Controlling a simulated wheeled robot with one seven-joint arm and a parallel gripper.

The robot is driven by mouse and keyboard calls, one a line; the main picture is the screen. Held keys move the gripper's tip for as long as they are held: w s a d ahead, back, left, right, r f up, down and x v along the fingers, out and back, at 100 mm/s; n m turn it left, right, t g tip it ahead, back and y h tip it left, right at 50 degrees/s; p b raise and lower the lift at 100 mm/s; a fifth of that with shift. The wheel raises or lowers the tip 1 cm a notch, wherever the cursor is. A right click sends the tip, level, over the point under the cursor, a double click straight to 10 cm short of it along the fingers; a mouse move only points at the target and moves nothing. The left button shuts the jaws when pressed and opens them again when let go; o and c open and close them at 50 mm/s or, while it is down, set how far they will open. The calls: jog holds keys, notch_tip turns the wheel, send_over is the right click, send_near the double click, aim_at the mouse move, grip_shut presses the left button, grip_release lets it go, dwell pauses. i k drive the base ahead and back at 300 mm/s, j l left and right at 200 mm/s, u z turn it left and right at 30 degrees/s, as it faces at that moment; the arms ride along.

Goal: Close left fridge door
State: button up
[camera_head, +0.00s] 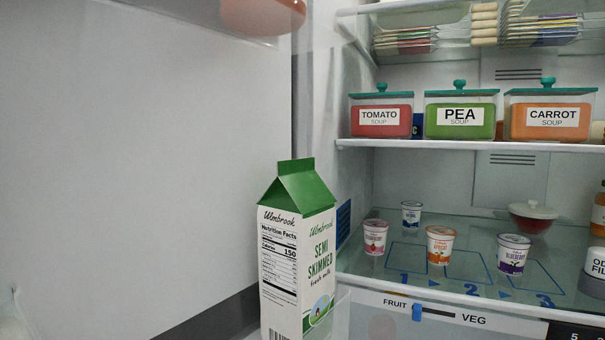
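The left fridge door (140,150) appears to be the large pale panel filling the left of the view. It stands open, with the fridge interior (420,185) exposed to its right. A milk carton (297,260) with a green top stands upright at the door's right side, behind a clear rack wall (341,315). A clear upper rack (190,22) holds a brownish-orange item (262,14), cut off by the top edge. My gripper is not in view. The door's outer face and handle are not visible.
Soup containers (460,115) stand on the middle shelf. Several yogurt pots (440,245) stand on the glass shelf below, with a red lidded bowl (532,215) behind. A fruit/veg slider (417,312) is at the front. A pale shape at the lower left is unclear.

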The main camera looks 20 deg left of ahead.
aim_at(141, 141)
jog(key=j+u, duration=0.6)
jog(key=u, duration=0.15)
jog(key=j+u, duration=0.55)
jog(key=u, duration=0.3)
jog(key=j+u, duration=0.15)
jog(key=u, duration=0.35)
jog(key=i+j+z, duration=0.1)
jog(key=j+z, duration=0.2)
jog(key=z, duration=0.15)
jog(key=i+j+z, duration=0.1)
jog(key=z, duration=0.3)
jog(key=j+z, duration=0.35)
jog(key=i+j+z, duration=0.15)
jog(key=z, duration=0.3)
jog(key=j+z, duration=0.45)
jog(key=i+l, duration=0.05)
